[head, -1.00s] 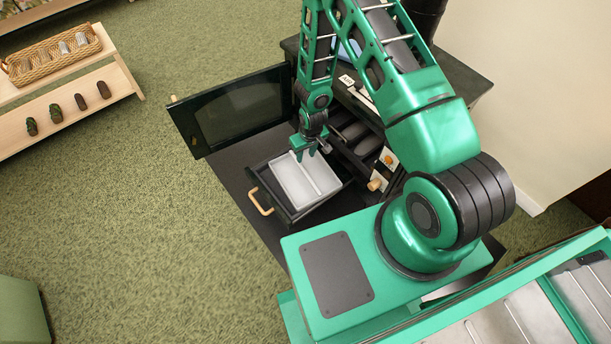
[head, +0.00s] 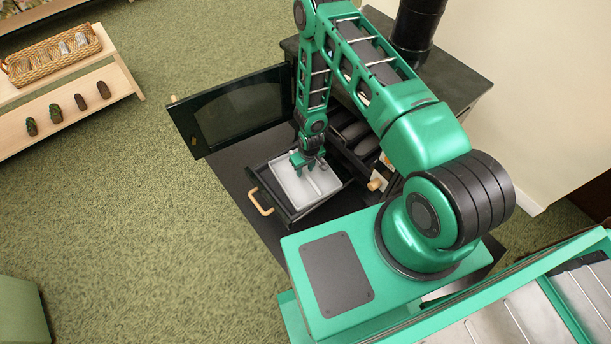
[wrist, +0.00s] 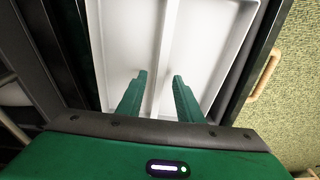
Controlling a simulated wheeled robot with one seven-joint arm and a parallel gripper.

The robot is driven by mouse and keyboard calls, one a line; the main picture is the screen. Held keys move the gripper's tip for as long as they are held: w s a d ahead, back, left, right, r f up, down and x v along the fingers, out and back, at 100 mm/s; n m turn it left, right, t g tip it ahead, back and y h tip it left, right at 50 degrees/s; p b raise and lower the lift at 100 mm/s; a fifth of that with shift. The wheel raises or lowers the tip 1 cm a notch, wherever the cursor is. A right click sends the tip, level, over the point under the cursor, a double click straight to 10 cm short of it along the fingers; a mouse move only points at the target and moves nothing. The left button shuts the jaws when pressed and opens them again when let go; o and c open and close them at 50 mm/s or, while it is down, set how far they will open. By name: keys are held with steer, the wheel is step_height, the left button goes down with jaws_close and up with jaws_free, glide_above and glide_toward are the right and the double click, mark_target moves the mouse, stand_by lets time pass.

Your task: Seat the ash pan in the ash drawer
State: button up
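The ash pan (head: 290,187) is a pale grey, shallow rectangular tray with a ridge down its middle. It lies within the dark walls of the pulled-out ash drawer (head: 277,199), which has a light wooden handle (head: 260,202). I cannot tell whether the pan rests fully flat on the drawer's bottom. My gripper (head: 307,174) is over the pan, toward its back half. In the wrist view, the two green fingers of my gripper (wrist: 160,76) stand apart, one on each side of the pan's ridge (wrist: 168,45), with gaps between. The fingers hide part of the pan (wrist: 205,50).
The black stove (head: 455,85) stands behind the drawer, its glass door (head: 240,112) swung open to the left. A wooden knob (head: 375,184) juts out right of the drawer. A low wooden shelf (head: 75,85) with a basket stands far left. The green carpet between is clear.

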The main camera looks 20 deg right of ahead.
steer(key=shift+w+f, duration=0.2)
steer(key=shift+f, duration=1.05)
steer(key=shift+c, duration=0.4)
jaws_close()
